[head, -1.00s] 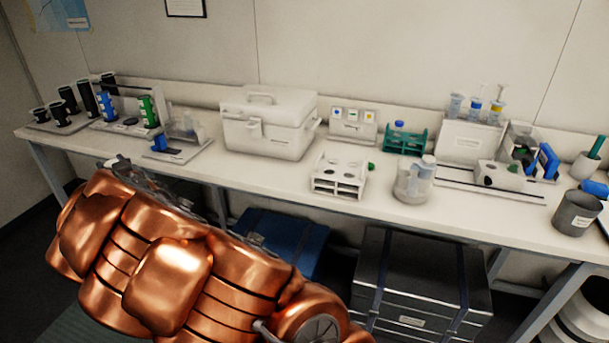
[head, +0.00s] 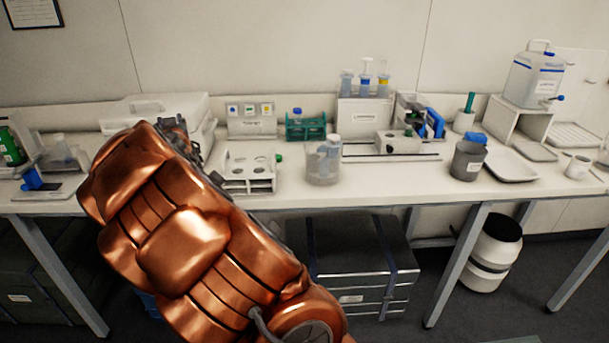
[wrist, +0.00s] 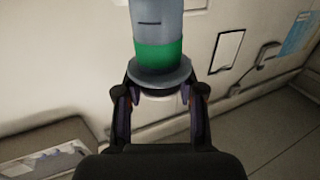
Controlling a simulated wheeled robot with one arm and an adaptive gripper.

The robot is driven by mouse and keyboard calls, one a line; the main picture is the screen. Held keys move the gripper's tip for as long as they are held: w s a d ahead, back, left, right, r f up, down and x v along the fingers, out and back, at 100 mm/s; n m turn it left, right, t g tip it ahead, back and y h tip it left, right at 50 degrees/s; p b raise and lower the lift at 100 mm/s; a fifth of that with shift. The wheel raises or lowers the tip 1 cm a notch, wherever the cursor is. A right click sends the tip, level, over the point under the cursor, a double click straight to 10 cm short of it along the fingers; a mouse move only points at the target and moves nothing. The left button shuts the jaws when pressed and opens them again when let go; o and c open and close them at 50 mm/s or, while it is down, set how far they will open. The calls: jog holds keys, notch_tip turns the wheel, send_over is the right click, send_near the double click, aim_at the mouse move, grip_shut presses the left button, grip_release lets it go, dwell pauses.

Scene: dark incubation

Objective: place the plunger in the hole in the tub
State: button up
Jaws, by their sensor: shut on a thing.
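My gripper (wrist: 160,98) is shut on a clear plunger (wrist: 160,20) with a green band and a wide grey flange, seen in the wrist view. Its upper end is cut off by the frame edge. In the head view my arm hides the plunger and most of my gripper. A white tub-like box (head: 350,116) with a label on its front stands at the back of the bench. Several similar plungers (head: 383,82) with blue and yellow bands stand upright in its top. I cannot make out an empty hole there. My gripper is well to the left of this box.
A white rack (head: 248,185), a clear jug (head: 322,168) and a green tube rack (head: 305,133) stand in front and left of the box. A white block (head: 397,144) and a grey beaker (head: 467,160) stand to its right. A metal case (head: 360,262) is under the bench.

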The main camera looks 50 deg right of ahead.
jog(key=s+d+m+g+h+b, duration=0.2)
jog(key=s+d, duration=0.3)
jog(key=d, duration=0.3)
jog(key=s+d+m+g+h+b, duration=0.1)
jog(key=s+d+m+g+h, duration=0.15)
jog(key=s+d, duration=0.4)
jog(key=m+g+h+b, duration=0.4)
jog(key=g, duration=0.1)
send_over(314, 139)
jog(key=s+a, duration=0.3)
jog(key=a, duration=0.1)
jog(key=shift+a+f+n+y, duration=0.2)
jog(key=shift+n+y, duration=0.05)
jog(key=shift+f+p, duration=0.6)
jog(key=shift+f, duration=4.2)
jog(key=shift+c, duration=0.4)
jog(key=shift+f, duration=0.15)
jog(key=o, duration=1.1)
jog(key=shift+c, duration=0.2)
